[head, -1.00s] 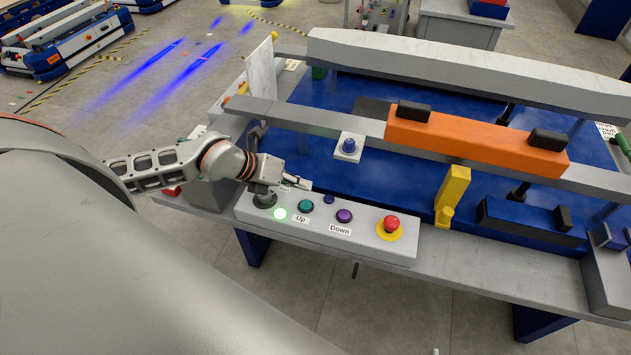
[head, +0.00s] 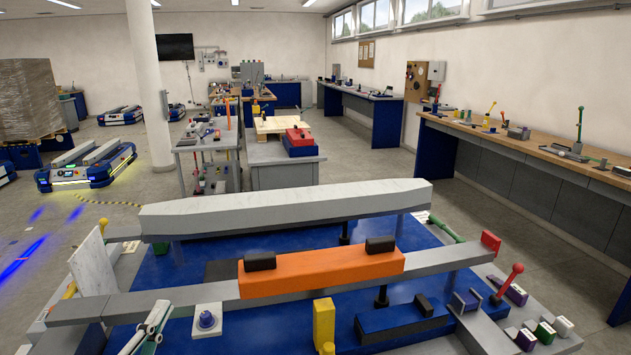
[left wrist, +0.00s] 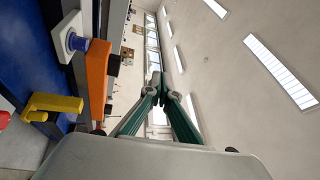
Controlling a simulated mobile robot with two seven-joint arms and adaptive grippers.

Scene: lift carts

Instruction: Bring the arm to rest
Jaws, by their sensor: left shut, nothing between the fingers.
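My left gripper (head: 158,312) shows at the bottom left of the head view, its fingers pointing upward. In the left wrist view the green-and-grey fingers (left wrist: 160,82) meet at the tips, with nothing between them. They stand out against the far wall and ceiling, clear of any object. In the head view the gripper appears in front of the grey front beam of the blue lift table (head: 290,327), left of a blue button on a white block (head: 207,321). Most of my left arm is out of view. My right gripper is not in view.
An orange block (head: 320,275) with black grips lies on the grey beam. A long grey beam (head: 285,212) lies behind. Carts (head: 85,168) and workbenches (head: 500,145) stand farther off, with open floor between.

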